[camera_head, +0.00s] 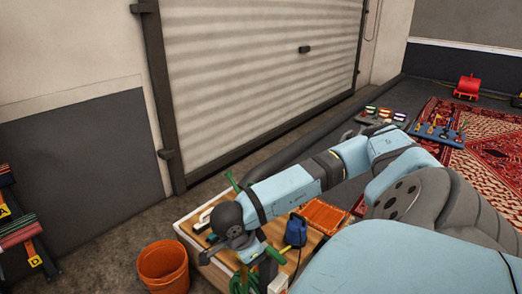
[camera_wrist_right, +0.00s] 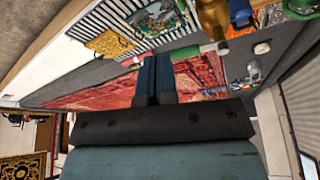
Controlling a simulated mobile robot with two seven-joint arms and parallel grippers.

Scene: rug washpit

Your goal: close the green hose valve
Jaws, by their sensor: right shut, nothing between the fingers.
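My right arm reaches from the right over a wooden-topped bench (camera_head: 185,228) in the head view. A green lever-like piece (camera_head: 232,181) stands up behind my forearm. Another green part shows beside my wrist, above a coiled green hose (camera_head: 243,284). I cannot tell which of these belongs to the valve; my arm hides part of the bench. My right gripper (camera_wrist_right: 155,60) is shut and empty in the right wrist view. A green bar (camera_wrist_right: 186,54) appears just right of its fingertips; I cannot tell whether they touch. My left gripper is not in view.
An orange bucket (camera_head: 164,268) stands on the floor left of the bench. A blue container (camera_head: 296,230) and an orange tray (camera_head: 325,216) are on the bench. A roller shutter (camera_head: 260,70) is behind. Patterned red rugs (camera_head: 490,150) lie at right.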

